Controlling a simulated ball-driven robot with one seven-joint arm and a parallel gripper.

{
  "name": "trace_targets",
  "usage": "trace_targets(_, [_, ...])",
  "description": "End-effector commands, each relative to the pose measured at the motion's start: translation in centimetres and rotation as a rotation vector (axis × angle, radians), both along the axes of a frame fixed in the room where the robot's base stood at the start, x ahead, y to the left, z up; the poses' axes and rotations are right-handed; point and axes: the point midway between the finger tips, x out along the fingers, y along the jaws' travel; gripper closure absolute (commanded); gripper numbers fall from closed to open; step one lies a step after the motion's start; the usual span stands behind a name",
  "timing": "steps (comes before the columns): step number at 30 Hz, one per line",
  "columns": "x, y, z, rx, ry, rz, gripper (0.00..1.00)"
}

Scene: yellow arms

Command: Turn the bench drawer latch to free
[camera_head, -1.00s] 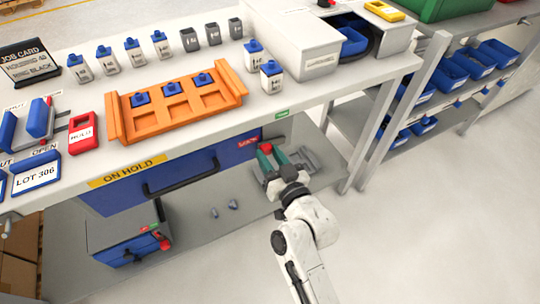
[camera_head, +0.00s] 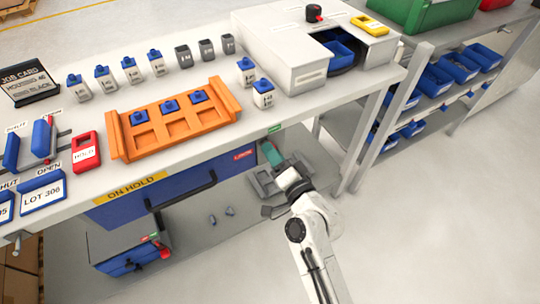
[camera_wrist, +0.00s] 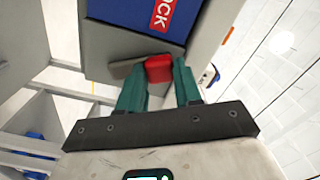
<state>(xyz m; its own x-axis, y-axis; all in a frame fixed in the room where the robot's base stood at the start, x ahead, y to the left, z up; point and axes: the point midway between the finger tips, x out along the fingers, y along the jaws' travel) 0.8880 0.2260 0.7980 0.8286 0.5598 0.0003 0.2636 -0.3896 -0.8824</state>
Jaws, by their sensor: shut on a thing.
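The bench drawer (camera_head: 165,190) is blue with a dark handle and sits shut under the bench top. Its latch has a red knob (camera_wrist: 158,68) with a grey piece beside it in the wrist view, just below a red label ending in "OCK" (camera_wrist: 163,14). The label also shows on the drawer's right end in the head view (camera_head: 243,154). My gripper (camera_wrist: 160,75) has its green fingers on both sides of the red knob, shut on it. In the head view my gripper (camera_head: 270,153) is at the drawer's right end and hides the knob.
An orange rack (camera_head: 175,120) with blue-topped pieces stands on the bench. A bench leg (camera_head: 372,140) is to the right of my gripper. The floor at right is clear.

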Motion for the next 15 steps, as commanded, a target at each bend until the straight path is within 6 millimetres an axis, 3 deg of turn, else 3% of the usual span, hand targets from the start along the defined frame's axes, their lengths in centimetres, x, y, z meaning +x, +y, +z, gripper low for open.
trace_targets(15, [1.1, -1.7, 0.5, 0.326, 0.225, 0.000, 1.00])
